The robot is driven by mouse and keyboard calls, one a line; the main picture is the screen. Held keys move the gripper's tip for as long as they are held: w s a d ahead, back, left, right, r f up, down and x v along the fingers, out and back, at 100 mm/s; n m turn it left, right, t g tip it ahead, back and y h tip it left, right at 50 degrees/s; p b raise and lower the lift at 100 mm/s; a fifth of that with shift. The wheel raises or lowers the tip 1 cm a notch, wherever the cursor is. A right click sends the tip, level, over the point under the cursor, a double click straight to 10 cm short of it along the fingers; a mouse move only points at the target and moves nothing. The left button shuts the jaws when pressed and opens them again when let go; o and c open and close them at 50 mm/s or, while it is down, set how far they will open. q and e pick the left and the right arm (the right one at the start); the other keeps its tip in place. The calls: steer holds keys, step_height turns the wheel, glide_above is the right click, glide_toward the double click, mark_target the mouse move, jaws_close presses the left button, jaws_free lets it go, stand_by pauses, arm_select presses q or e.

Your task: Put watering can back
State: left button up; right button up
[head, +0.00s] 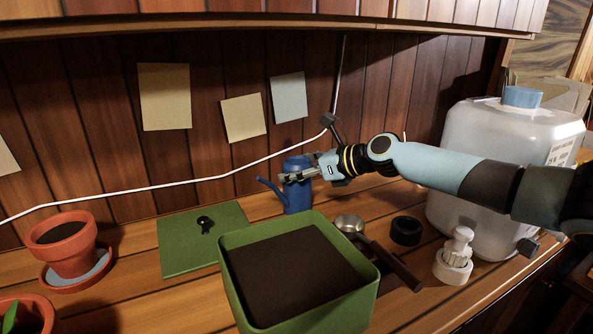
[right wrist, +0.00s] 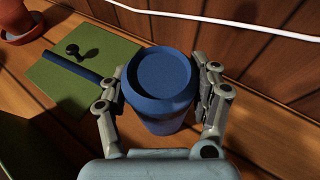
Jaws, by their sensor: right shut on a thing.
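The blue watering can (head: 297,196) stands upright at the back of the wooden bench, between the green mat (head: 190,250) and the white jug. Its thin spout points left, toward the mat. My right gripper (head: 300,175) is shut on the can's upper body. In the right wrist view the fingers (right wrist: 162,90) press the blue can (right wrist: 160,118) from both sides, and its round top faces the camera. I cannot tell whether the can's base touches the bench. My left gripper is not in view.
A green planter of soil (head: 237,292) stands in front of the can. A potted saucer (head: 77,278) is at left. A metal scoop (head: 400,268), black ring (head: 406,231), white nozzle piece (head: 455,257) and large white jug (head: 470,150) are at right. A small black object (head: 205,224) lies on the mat.

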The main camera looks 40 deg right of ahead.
steer(key=shift+f, duration=0.15)
steer(key=o, duration=1.8)
steer(key=shift+o, duration=0.9)
steer(key=shift+f, duration=0.15)
step_height(320, 180, up, 10)
steer(key=shift+r, duration=0.1)
steer(key=shift+s+a, duration=0.1)
